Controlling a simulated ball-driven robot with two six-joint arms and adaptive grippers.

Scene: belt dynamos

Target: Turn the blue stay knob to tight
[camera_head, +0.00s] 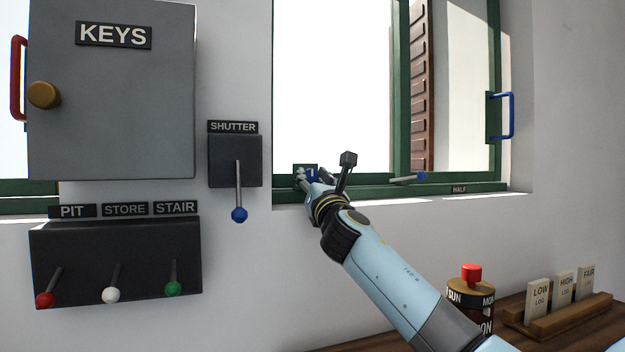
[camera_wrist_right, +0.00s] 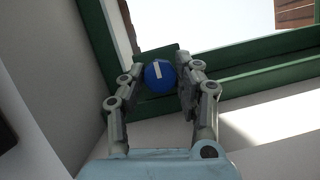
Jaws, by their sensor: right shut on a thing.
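The blue stay knob (camera_wrist_right: 158,76) is round with a white bar mark and sits on a green plate at the lower left corner of the window frame. In the wrist view the white mark stands nearly upright, tilted slightly left at its top. My right gripper (camera_wrist_right: 160,86) is shut on the knob, one finger on each side. In the head view the right gripper (camera_head: 312,178) is at the window's lower left corner and mostly covers the knob (camera_head: 311,174). Lettering for tight is not readable. My left gripper is not in view.
A SHUTTER lever (camera_head: 238,190) with a blue ball is left of the gripper. A grey KEYS cabinet (camera_head: 120,110) and lever box (camera_head: 115,262) are at left. Log blocks (camera_head: 563,290) stand lower right.

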